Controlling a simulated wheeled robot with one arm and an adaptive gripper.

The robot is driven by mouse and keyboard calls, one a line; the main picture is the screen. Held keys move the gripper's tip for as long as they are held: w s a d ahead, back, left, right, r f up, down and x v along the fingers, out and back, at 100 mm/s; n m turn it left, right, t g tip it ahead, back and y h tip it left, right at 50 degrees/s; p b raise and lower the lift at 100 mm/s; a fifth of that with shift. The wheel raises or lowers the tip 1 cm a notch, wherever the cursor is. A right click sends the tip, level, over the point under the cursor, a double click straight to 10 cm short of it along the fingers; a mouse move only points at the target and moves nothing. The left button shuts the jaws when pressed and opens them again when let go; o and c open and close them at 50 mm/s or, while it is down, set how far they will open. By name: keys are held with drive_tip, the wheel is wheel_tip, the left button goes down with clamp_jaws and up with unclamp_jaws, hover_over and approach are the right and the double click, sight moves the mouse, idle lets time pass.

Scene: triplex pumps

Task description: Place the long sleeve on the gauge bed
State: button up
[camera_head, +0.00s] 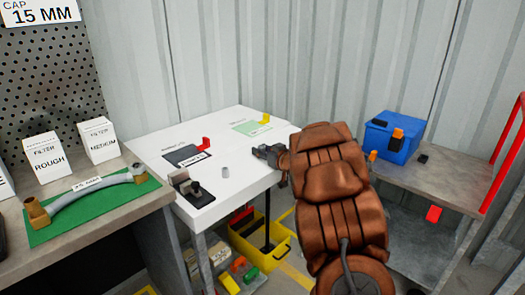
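A dark pad with a red stop (187,155) and a pale green pad with a yellow stop (250,127) lie on the table. A black fixture (190,189) sits at the table's front left. Which of these is the gauge bed I cannot tell.
A grey bench (62,262) at left holds a green mat (85,232) with a hose and white filter boxes (46,158). A blue bin (392,138) stands on a shelf (440,180) at right. A yellow tub (262,258) is below the table.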

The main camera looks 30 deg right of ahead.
drive_tip(key=shift+o, duration=1.3)
drive_tip(key=shift+r, duration=0.2)
drive_tip(key=s+r+p, duration=0.1)
drive_tip(key=s, duration=1.1)
drive_tip(key=shift+d+r+p, duration=0.35)
drive_tip(key=shift+p, duration=0.05)
drive_tip(key=shift+w, duration=0.15)
